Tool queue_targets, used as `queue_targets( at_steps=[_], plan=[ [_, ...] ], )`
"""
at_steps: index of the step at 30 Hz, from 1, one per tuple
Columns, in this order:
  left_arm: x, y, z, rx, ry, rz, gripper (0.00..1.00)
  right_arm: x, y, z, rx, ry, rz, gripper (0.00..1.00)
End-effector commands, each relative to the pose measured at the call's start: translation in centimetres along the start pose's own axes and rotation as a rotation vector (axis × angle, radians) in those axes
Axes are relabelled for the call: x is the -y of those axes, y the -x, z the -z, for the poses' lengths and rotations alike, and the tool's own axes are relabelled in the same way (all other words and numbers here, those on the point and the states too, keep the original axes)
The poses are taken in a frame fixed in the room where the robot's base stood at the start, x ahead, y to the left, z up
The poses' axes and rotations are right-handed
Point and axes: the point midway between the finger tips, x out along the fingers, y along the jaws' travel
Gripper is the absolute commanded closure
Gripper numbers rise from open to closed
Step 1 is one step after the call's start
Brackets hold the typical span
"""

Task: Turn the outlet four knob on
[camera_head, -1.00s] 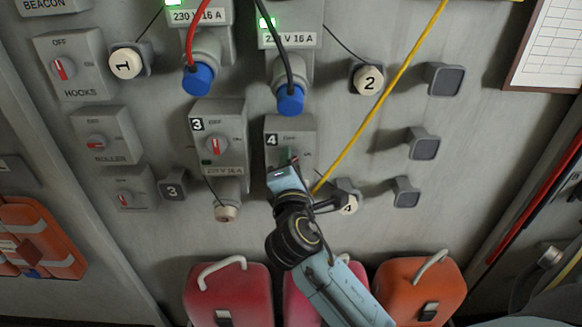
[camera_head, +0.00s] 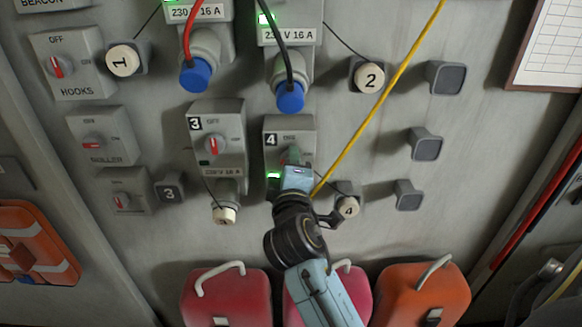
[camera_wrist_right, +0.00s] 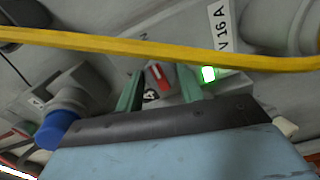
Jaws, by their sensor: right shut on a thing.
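The outlet four box (camera_head: 300,124), marked 4, is on the grey wall near the middle of the head view. My right gripper (camera_head: 291,158) reaches up to its front from below and covers most of the knob. In the right wrist view, the red and grey outlet four knob (camera_wrist_right: 158,76) sits between the two green fingers of my right gripper (camera_wrist_right: 161,80), which is shut on it. A green lamp (camera_head: 273,175) glows low on this box; it also glows in the right wrist view (camera_wrist_right: 208,74). My left gripper is not in view.
A yellow cable (camera_head: 385,95) runs diagonally close to the right gripper and crosses the wrist view. Outlet three (camera_head: 229,121) is just left. A round cap marked 4 (camera_head: 347,208) is close on the right. Red cases (camera_head: 224,292) stand below.

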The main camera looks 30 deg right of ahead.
Motion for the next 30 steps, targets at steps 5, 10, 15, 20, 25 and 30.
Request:
queue_targets(
  at_steps=[5, 10, 15, 20, 25, 30],
  plan=[
    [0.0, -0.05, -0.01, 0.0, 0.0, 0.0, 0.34, 0.15, 0.03, 0.02, 0.0, -0.013, 0.004, 0.85],
    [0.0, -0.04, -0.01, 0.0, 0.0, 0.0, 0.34, 0.15, 0.03, 0.02, 0.0, -0.014, 0.004, 0.85],
    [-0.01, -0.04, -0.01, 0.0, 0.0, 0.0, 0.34, 0.15, 0.03, 0.02, 0.0, -0.013, 0.004, 0.56],
    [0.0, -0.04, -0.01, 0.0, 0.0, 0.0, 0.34, 0.1, 0.02, 0.01, 0.0, -0.012, 0.003, 0.41],
    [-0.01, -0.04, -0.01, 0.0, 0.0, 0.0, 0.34, 0.05, 0.01, 0.01, 0.0, -0.011, 0.001, 0.41],
    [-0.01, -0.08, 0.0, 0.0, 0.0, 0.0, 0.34, 0.15, 0.4, 0.27, -0.002, -0.011, 0.003, 0.41]
  ],
)
